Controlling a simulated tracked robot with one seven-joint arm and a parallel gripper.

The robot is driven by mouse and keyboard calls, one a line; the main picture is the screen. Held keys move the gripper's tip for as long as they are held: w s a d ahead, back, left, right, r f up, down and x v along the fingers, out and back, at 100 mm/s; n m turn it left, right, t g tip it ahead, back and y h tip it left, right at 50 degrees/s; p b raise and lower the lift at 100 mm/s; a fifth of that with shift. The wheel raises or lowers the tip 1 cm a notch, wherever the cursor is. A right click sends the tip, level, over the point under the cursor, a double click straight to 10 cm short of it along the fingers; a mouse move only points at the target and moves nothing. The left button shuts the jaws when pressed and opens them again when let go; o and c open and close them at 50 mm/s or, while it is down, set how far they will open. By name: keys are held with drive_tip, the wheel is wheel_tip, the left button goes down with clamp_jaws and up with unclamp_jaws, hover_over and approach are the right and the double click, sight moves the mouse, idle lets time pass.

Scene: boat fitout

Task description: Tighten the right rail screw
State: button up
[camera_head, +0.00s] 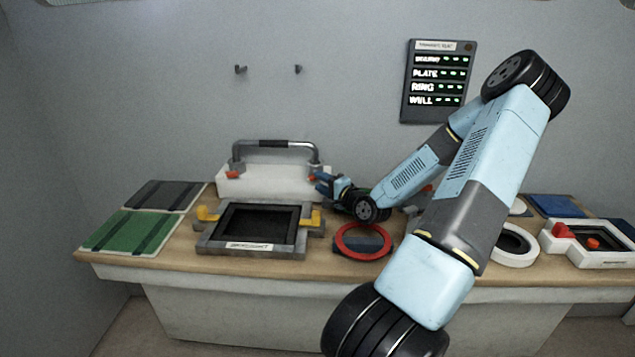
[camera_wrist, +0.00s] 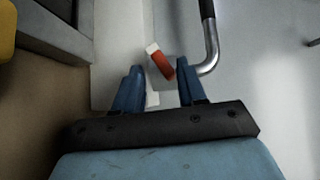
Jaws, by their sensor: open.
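The rail (camera_head: 272,143) is a grey bar with a dark middle grip, on a white block (camera_head: 270,183) at the back of the bench. A red screw (camera_head: 321,174) sits by the rail's right foot; another red screw (camera_head: 232,175) is at its left foot. My gripper (camera_head: 318,184) is at the right end of the block, close to the right screw. In the wrist view, the red screw with its white end (camera_wrist: 160,62) shows just beyond and between my two open blue fingers (camera_wrist: 160,82). Nothing is between the fingertips. The rail's bent end (camera_wrist: 211,45) is right of the screw.
A hatch frame (camera_head: 208,243) with yellow latches stands in front of the block. A red ring (camera_head: 363,254) lies right of it. Green (camera_head: 130,230) and dark panels (camera_head: 163,195) lie at left. A white ring (camera_head: 514,258) and a white box (camera_head: 590,258) stand at right.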

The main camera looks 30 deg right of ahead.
drive_tip(key=s+d, duration=0.2)
drive_tip(key=s, duration=0.9)
drive_tip(key=shift+s+r, duration=0.2)
drive_tip(key=shift+s, duration=0.05)
drive_tip(key=shift+d, duration=0.1)
